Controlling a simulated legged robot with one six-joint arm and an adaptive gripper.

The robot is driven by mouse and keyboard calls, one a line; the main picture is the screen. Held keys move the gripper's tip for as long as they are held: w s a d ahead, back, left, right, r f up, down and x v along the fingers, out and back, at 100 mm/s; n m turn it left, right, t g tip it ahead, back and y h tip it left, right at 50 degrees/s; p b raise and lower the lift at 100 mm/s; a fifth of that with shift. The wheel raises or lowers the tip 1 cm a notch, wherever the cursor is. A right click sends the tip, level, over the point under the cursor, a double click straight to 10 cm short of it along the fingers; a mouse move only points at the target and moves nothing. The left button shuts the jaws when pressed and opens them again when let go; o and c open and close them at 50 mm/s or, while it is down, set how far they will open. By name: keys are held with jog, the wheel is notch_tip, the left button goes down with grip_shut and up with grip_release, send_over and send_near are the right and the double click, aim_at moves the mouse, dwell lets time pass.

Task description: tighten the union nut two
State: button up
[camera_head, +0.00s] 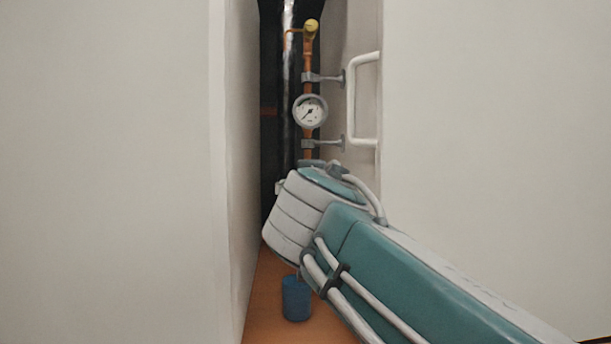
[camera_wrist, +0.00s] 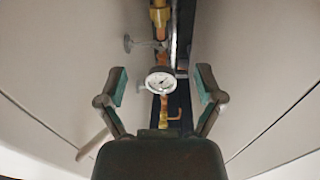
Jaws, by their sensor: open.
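A brass hexagonal fitting (camera_wrist: 158,17) on the copper pipe shows at the top edge of the wrist view, partly cut off; it looks like a union nut, but I cannot tell whether it is number two. My gripper (camera_wrist: 161,78) is open and empty in the wrist view, its two fingers spread to either side of the pipe and gauge in the picture and apart from the fitting. In the head view my arm hides the gripper and the lower pipe.
A round pressure gauge (camera_head: 310,111) and a yellow-topped valve (camera_head: 311,28) sit on the copper pipe in a narrow gap between pale panels (camera_head: 105,170). A white handle (camera_head: 361,100) is on the right-hand side. A blue cylinder (camera_head: 296,298) stands on the orange-brown floor.

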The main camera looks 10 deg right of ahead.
jog(key=s, duration=0.5)
jog(key=shift+s+a, duration=0.2)
jog(key=shift+a, duration=0.1)
